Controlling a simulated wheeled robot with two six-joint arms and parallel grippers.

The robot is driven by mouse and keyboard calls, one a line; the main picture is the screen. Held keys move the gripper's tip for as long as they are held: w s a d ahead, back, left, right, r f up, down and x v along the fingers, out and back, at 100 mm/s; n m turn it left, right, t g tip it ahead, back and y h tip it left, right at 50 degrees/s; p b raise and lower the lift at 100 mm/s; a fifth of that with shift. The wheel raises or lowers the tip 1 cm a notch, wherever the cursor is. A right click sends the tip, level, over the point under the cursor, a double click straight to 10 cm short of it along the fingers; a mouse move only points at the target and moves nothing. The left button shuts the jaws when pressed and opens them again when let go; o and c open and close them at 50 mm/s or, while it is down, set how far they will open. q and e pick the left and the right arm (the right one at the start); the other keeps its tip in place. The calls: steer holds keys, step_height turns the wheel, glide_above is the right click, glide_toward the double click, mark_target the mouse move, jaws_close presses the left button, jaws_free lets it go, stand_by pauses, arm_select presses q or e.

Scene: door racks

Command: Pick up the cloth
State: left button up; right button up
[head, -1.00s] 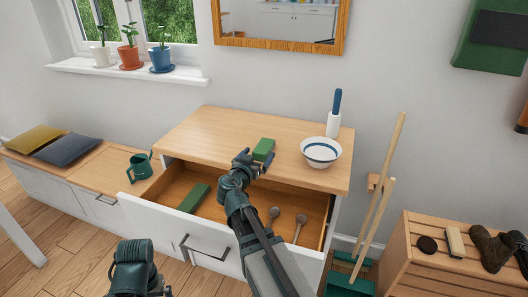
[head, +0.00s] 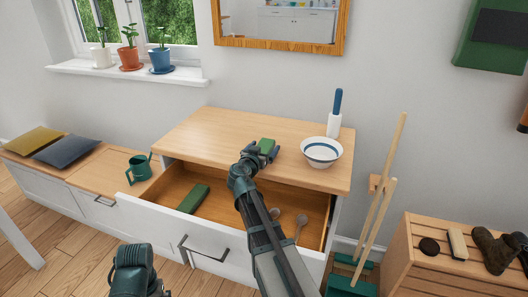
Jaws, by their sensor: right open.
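A green folded cloth (head: 267,143) lies on the wooden top of the dresser (head: 215,134), near its front edge. My right gripper (head: 263,152) is open at the near side of this cloth, with its fingertips close around it. I cannot tell whether they touch it. The gripper hides the cloth's near part. A second green block-like item (head: 194,198), perhaps also a folded cloth, lies in the open drawer (head: 165,208). Part of my left arm shows at the bottom, but its gripper is not in view.
A white bowl with a blue band (head: 321,151) stands right of the cloth, with a blue-handled brush in a white holder (head: 333,123) behind it. Two spoon-like items (head: 302,219) lie in the drawer under my right arm. The dresser top's left side is clear.

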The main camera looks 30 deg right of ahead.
mark_target(263, 147)
steer(key=c, duration=1.5)
steer(key=shift+r+p, duration=0.8)
steer(key=shift+p, duration=0.05)
steer(key=shift+s+a+r+p, duration=0.15)
steer(key=shift+r+p, duration=0.45)
steer(key=shift+r, duration=0.05)
steer(key=shift+s+a+r+p, duration=0.1)
steer(key=shift+a+r+p, duration=0.05)
steer(key=shift+r+p, duration=0.45)
steer(key=w+a+f+p+v, duration=0.1)
steer(key=v, duration=1.4)
steer(key=shift+a+f, duration=0.2)
steer(key=shift+a, duration=0.05)
